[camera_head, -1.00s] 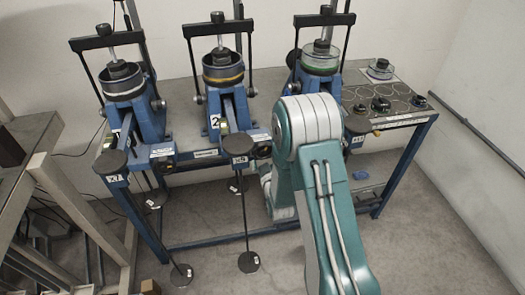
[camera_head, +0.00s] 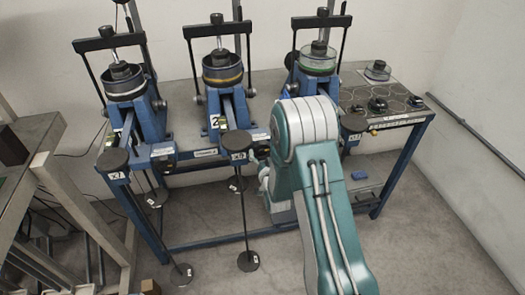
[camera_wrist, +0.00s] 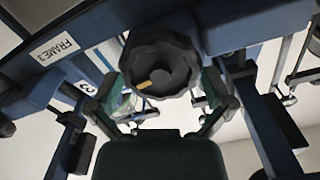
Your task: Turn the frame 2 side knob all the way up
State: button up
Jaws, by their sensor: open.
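Frame 2 (camera_head: 240,112) is the middle blue lever frame on the bench in the head view, with a yellow-ringed cup on top. A dark knob (camera_head: 262,149) shows at the bench's front edge to its right, partly behind my arm. In the wrist view a black scalloped knob (camera_wrist: 152,55) with a yellow mark is close ahead. The label beside it (camera_wrist: 54,48) appears to read FRAME 3. My gripper (camera_wrist: 160,108) is open, its green fingers low on either side of that knob; contact is unclear. My arm hides the gripper in the head view.
Lever frames stand to the left (camera_head: 130,110) and right (camera_head: 315,75) of frame 2. Black-ended levers (camera_head: 238,142) jut from the bench front. A second table (camera_head: 40,135) stands at the left. Floor at the right is clear.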

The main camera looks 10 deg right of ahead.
jog(key=shift+w+a+r+m, duration=0.15)
jog(key=shift+w+m, duration=0.5)
jog(key=shift+m, duration=0.55)
jog(key=c, duration=0.6)
jog(key=o, duration=0.6)
jog(key=shift+s+d, duration=0.25)
jog(key=shift+s, duration=0.45)
jog(key=s, duration=0.3)
jog(key=shift+s+d, duration=0.15)
jog(key=shift+s, duration=0.25)
jog(key=shift+s+a, duration=0.15)
jog(key=shift+a, duration=0.25)
jog(key=shift+s+d, duration=0.1)
jog(key=shift+d, duration=0.05)
